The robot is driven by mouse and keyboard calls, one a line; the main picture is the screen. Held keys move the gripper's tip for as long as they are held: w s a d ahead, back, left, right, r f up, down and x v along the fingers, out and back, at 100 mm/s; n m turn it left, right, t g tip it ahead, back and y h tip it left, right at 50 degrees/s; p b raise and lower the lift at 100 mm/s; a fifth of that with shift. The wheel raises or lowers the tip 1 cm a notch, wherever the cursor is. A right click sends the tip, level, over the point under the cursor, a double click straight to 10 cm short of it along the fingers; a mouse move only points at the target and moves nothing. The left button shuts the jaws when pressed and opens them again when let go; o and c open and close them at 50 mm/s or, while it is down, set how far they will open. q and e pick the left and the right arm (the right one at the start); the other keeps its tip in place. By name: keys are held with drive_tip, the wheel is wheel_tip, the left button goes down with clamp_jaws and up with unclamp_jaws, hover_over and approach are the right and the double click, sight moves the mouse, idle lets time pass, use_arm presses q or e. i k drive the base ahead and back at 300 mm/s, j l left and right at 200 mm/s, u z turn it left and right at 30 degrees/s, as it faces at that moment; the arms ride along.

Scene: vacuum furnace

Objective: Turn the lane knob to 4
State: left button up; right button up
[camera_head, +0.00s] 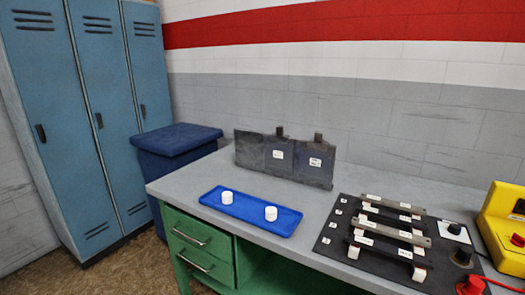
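A black board (318,246) lies on the right part of the bench. It carries several grey and dark bars on white blocks, in rows, with small white tags along its left side. At its right edge a small black knob (455,228) sits on a white plate; it may be the lane knob. Its pointer and any numbers are too small to read. A black round post (463,257) and a red one (470,286) stand below it, with a red cable at the red one. Neither of my grippers is in view.
A yellow box (500,225) with a black and a red knob stands at the right edge. A blue tray (240,211) with two white cylinders lies on the bench (180,187). Dark plates (255,152) stand behind it. A blue bin (175,140) and lockers (50,100) are left.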

sight(454, 229)
drive_tip(key=z, duration=1.45)
drive_tip(key=l, duration=0.15)
